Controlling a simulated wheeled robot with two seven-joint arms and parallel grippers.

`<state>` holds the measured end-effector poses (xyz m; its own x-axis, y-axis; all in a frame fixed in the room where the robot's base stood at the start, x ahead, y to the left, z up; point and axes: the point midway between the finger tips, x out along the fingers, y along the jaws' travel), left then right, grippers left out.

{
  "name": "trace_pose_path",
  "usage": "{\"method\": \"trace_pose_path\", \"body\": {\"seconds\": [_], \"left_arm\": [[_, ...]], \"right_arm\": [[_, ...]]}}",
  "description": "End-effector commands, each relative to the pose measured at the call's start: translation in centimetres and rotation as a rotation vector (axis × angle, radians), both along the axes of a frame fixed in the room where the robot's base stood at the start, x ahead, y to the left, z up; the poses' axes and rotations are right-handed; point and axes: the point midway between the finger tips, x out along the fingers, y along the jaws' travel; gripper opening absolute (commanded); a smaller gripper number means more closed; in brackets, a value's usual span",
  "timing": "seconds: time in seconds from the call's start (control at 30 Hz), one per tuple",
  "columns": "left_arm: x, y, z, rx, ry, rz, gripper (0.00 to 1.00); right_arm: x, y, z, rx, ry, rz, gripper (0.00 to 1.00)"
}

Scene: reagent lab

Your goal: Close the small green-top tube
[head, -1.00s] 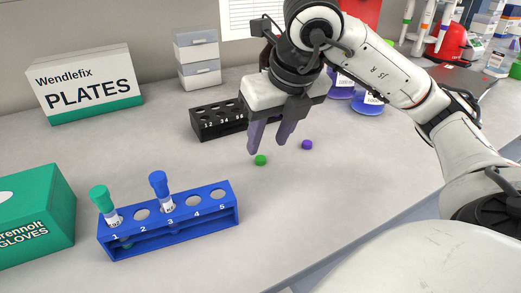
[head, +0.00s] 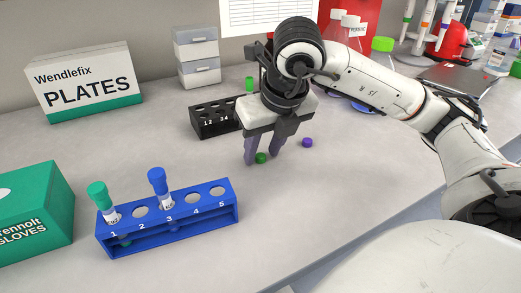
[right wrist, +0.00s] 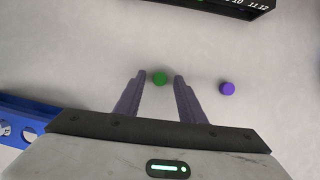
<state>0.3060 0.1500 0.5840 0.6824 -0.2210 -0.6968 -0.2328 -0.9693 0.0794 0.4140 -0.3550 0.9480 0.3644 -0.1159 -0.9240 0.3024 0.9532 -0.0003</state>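A small green cap (head: 261,158) lies on the bench in front of the black rack (head: 207,123). My right gripper (head: 262,160) is open and points down, with its fingers on either side of the cap. In the right wrist view the green cap (right wrist: 159,78) shows between the fingertips (right wrist: 160,76), and I see no contact. A green-topped item (head: 249,84) shows just behind the black rack's area, partly hidden by my right arm; I cannot tell whether it is a tube in that rack. My left gripper is not in view.
A small purple cap (head: 307,142) lies right of the green one. A blue rack (head: 167,232) holds a green-capped tube (head: 98,195) and a blue-capped tube (head: 158,182). A gloves box (head: 35,215) and plates box (head: 85,85) stand left.

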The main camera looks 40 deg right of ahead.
Motion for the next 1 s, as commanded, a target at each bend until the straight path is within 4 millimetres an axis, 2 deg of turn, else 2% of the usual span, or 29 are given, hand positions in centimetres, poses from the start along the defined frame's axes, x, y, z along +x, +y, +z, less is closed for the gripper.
{"method": "trace_pose_path", "body": {"seconds": [0.03,0.2,0.57,0.67,1.0], "left_arm": [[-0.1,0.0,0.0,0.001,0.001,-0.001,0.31],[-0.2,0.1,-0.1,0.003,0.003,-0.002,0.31],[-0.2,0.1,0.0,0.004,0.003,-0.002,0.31],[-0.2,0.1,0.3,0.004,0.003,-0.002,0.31],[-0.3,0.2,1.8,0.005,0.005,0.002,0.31]], "right_arm": [[0.0,0.0,0.0,0.000,0.000,0.000,0.26],[0.0,0.0,0.0,0.000,0.000,0.000,0.00],[0.0,0.0,0.3,0.001,-0.001,0.000,0.00],[0.1,0.1,1.5,0.002,-0.006,-0.001,0.00],[0.1,0.1,8.4,0.001,-0.006,0.000,0.00]]}}
